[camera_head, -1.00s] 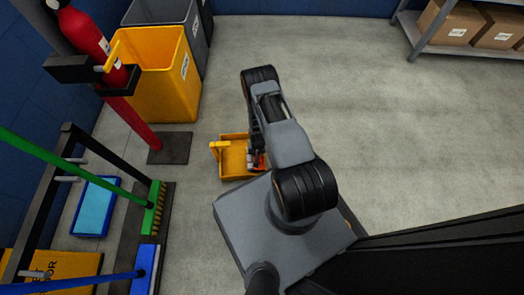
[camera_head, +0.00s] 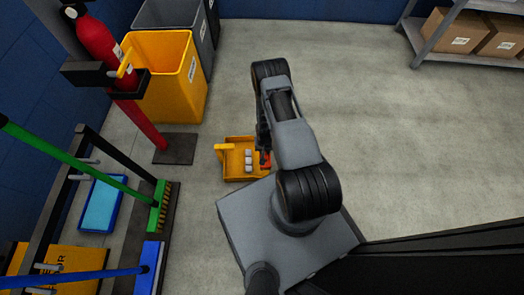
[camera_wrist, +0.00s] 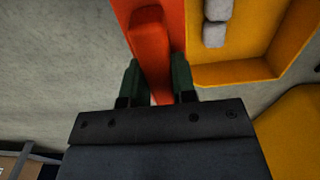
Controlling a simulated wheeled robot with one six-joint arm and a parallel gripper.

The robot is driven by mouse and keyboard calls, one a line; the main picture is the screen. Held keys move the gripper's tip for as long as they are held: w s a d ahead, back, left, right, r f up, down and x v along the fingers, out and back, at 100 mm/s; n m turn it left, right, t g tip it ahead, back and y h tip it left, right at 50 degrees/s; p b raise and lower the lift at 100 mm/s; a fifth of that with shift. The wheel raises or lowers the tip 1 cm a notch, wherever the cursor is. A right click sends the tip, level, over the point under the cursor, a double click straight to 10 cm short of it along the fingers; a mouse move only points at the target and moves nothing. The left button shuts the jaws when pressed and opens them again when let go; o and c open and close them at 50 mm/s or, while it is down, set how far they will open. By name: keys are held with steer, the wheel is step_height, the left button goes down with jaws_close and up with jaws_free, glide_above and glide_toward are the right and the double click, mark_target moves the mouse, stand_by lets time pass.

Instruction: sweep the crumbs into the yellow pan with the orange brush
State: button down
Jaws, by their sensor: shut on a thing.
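The yellow pan (camera_head: 232,170) lies on the floor with its handle toward the left. Grey-white crumbs (camera_head: 249,161) sit in a short row inside the pan; two show as blocks in the wrist view (camera_wrist: 215,33). The orange brush (camera_head: 265,159) is at the pan's right side, largely hidden by my arm in the head view. In the wrist view the brush (camera_wrist: 150,50) runs between the green fingers of my gripper (camera_wrist: 156,82), which is shut on it. The brush overlaps the pan's edge there; I cannot tell whether they touch.
A yellow bin (camera_head: 165,85) and a grey bin (camera_head: 190,20) stand behind the pan. A fire extinguisher (camera_head: 95,40) is at the left. A green broom (camera_head: 158,205) and a blue broom (camera_head: 150,265) are on a rack. Open floor (camera_head: 400,150) lies to the right.

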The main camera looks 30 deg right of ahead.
steer(key=shift+s+d+r+p, duration=0.25)
steer(key=shift+d+r+p, duration=0.1)
steer(key=shift+d+r, duration=0.3)
steer(key=shift+s+d+r+p, duration=0.25)
steer(key=shift+d+r+p, duration=0.05)
steer(key=shift+d+r, duration=0.3)
